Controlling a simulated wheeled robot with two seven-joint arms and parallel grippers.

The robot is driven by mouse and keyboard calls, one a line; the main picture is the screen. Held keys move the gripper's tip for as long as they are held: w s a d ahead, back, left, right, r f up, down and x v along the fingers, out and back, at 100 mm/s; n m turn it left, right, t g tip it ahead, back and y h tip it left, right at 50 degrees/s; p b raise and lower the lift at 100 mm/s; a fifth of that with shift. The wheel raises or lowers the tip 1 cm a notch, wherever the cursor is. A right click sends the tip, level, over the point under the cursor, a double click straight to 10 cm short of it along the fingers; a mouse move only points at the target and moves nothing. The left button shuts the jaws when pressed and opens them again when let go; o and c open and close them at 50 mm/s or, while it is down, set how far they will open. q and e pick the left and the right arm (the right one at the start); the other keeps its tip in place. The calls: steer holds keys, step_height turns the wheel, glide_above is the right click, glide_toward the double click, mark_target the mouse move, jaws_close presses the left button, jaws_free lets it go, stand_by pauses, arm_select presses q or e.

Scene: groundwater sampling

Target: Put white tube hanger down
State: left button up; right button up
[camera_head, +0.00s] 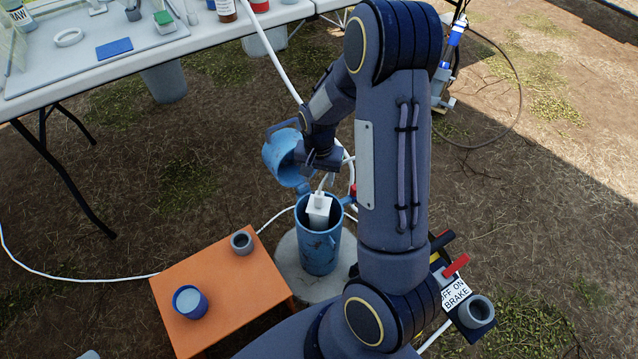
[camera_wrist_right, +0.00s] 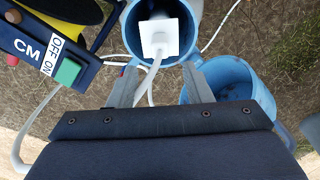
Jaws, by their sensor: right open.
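The white tube hanger (camera_head: 318,205) is a square white block with a white tube coming from its top. It sits in the mouth of the blue well pipe (camera_head: 319,247); how firmly it is seated cannot be told. In the right wrist view the hanger (camera_wrist_right: 160,37) lies inside the pipe rim, just beyond my fingers. My right gripper (camera_head: 325,162) is above the pipe. Its fingers (camera_wrist_right: 160,85) are open and apart from the block, with the white tube passing between them. My left gripper is not in view.
The blue hinged lid (camera_head: 284,158) stands open beside the pipe. An orange stool (camera_head: 220,291) at lower left holds a blue cup (camera_head: 190,302) and a grey ring holder (camera_head: 241,242). A white table (camera_head: 150,50) stands behind. A meter box (camera_wrist_right: 45,45) is near in the wrist view.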

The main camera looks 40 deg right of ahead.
steer(key=s+a+r+n+t+y, duration=0.1)
steer(key=s+a+r+n, duration=0.15)
steer(key=r, duration=0.45)
steer(key=s+a+r+n+t+y, duration=0.15)
steer(key=s+a+r, duration=0.25)
steer(key=r, duration=0.4)
steer(key=s+a+r+n+t, duration=0.1)
steer(key=s+a+r+n, duration=0.1)
steer(key=s+a, duration=0.2)
steer(key=s+a+r+n+t+y, duration=0.1)
steer(key=s+a+r+n+t, duration=0.1)
steer(key=s, duration=0.5)
steer(key=shift+s+a+r+n, duration=0.2)
steer(key=shift+a+r+n, duration=0.1)
steer(key=shift+a+r, duration=0.5)
